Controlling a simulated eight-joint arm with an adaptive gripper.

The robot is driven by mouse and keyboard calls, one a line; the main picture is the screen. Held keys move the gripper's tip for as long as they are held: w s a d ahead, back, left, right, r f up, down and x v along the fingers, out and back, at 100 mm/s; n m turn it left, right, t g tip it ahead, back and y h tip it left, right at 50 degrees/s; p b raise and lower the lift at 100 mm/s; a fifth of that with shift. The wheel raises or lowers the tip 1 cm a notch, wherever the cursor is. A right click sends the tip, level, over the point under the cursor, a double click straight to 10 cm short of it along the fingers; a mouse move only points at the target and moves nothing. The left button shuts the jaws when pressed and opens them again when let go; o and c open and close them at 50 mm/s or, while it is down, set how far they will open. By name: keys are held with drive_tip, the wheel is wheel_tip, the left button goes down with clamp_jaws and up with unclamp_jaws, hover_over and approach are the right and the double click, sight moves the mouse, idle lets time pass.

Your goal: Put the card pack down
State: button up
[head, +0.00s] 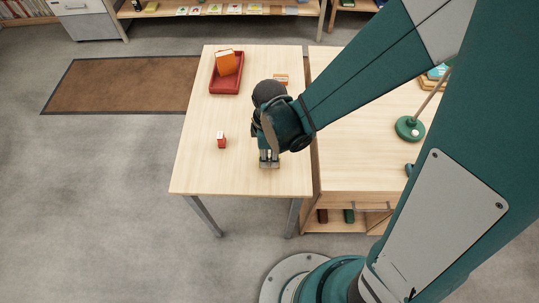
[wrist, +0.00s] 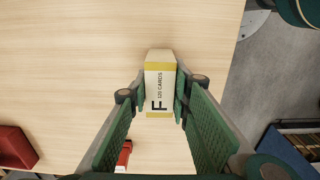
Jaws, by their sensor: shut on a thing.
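The card pack (wrist: 160,84) is a cream box with yellow bands and the print "F 120 CARDS". In the wrist view it sits between the two green finger pads of my gripper (wrist: 160,100), which is shut on it. In the head view my gripper (head: 269,160) points down over the near right part of the pale wooden table (head: 200,170). The pack is hard to make out there between the fingers. I cannot tell whether it touches the tabletop.
A small red and white box (head: 222,140) stands left of my gripper. A red tray (head: 213,86) holding an orange box (head: 228,62) is at the back left. A small orange and white box (head: 281,78) lies behind my gripper. A green lamp base (head: 409,128) is on the right.

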drive_tip(key=o, duration=0.9)
drive_tip(key=shift+r+p, duration=0.25)
drive_tip(key=shift+p, duration=0.05)
drive_tip(key=shift+r+p, duration=1.1)
drive_tip(key=shift+r, duration=4.8)
drive_tip(key=shift+r, duration=0.1)
